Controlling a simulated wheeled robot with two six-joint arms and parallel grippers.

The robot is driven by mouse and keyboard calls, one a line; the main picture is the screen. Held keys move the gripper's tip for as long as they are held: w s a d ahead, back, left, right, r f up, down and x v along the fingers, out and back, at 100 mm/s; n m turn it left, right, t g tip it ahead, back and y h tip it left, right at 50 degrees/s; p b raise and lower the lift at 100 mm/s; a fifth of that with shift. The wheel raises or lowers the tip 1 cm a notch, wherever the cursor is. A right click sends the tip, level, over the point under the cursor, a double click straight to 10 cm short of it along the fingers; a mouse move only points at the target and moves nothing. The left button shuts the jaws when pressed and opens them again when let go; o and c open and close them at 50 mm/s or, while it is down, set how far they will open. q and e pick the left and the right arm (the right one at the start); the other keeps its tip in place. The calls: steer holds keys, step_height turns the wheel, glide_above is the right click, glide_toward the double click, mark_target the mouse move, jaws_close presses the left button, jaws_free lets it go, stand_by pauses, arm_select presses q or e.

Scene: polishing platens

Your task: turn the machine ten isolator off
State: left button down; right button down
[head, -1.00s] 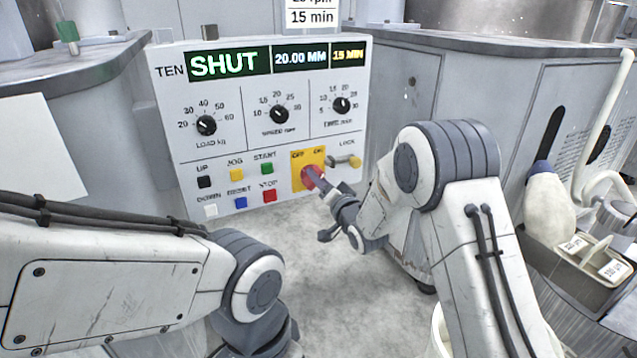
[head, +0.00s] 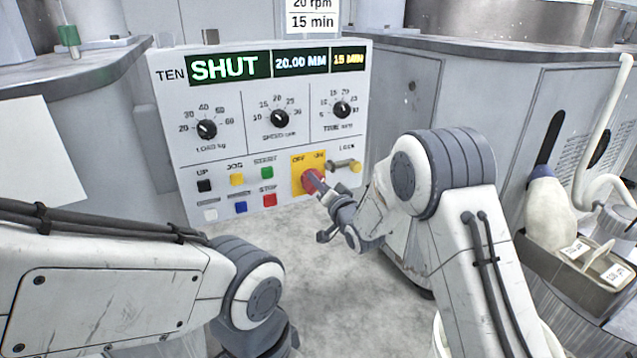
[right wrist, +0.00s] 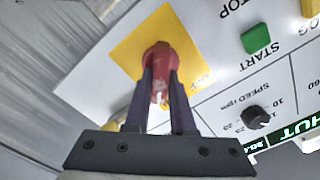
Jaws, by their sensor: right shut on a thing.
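The machine ten isolator is a red rotary handle (head: 310,182) on a yellow plate (head: 299,160) marked OFF and ON, low on the panel (head: 235,150) labelled TEN. My right gripper (head: 323,190) reaches it from the lower right. In the right wrist view my right gripper (right wrist: 161,82) is shut on the red handle (right wrist: 160,56), one dark finger on each side. The OFF mark shows on the yellow plate (right wrist: 133,45); the ON mark is hidden there. I cannot tell which mark the handle points to. My left gripper is out of view; only its arm shows.
A yellow-ended LOCK part (head: 355,166) sits just right of the plate. The red STOP button (head: 269,200) and other buttons are to the left, with three dials above. The display (head: 228,67) reads SHUT. A grey caddy (head: 575,265) stands at the right.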

steer(key=n, duration=0.4)
steer(key=shift+s+b, duration=0.1)
steer(key=shift+b, duration=0.2)
steer(key=n, duration=0.3)
steer(key=n+b, duration=0.1)
steer(key=n, duration=0.1)
steer(key=shift+a, duration=0.25)
steer(key=n+b, duration=0.1)
steer(key=n, duration=0.3)
steer(key=shift+s+a, duration=0.1)
steer(key=shift+a, duration=0.05)
steer(key=shift+s+a+f+n+b, duration=0.1)
steer(key=shift+n+b, duration=0.85)
steer(key=shift+n, duration=1.25)
steer(key=c, duration=0.8)
jaws_free()
steer(key=shift+o, duration=0.2)
steer(key=p+v, duration=0.3)
steer(key=v, duration=0.7)
steer(key=shift+s, duration=0.2)
